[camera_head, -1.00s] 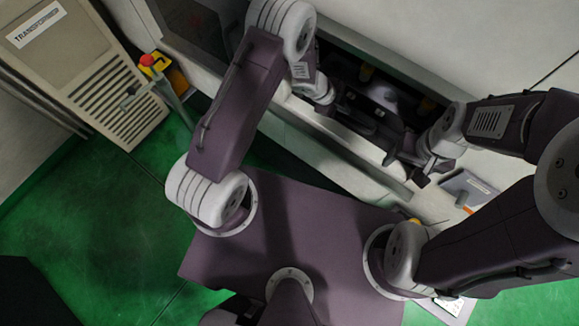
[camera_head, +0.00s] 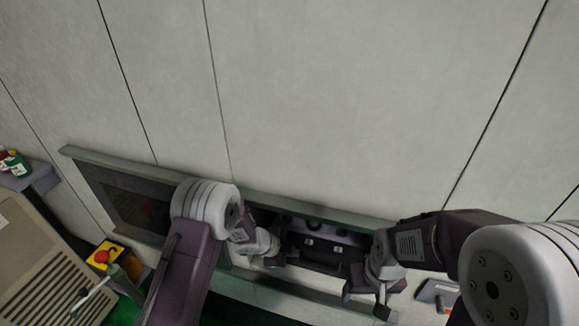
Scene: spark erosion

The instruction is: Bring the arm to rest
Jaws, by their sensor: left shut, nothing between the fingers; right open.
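My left arm rises from the bottom and bends over at a pale ringed joint. Its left gripper (camera_head: 274,261) is at the left side of a dark opening in the wall, small and partly lost against the dark. It is shut and holds nothing. My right arm comes in from the right. Its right gripper (camera_head: 365,299) points down in front of the opening's right end, with its dark fingers apart and nothing between them.
A beige vented cabinet (camera_head: 35,285) stands at the lower left. Next to it is a red button (camera_head: 102,257) on a yellow box. A grey shelf (camera_head: 42,178) with small bottles is at the far left. A grey plate (camera_head: 437,291) lies right of my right gripper. The upper wall is clear.

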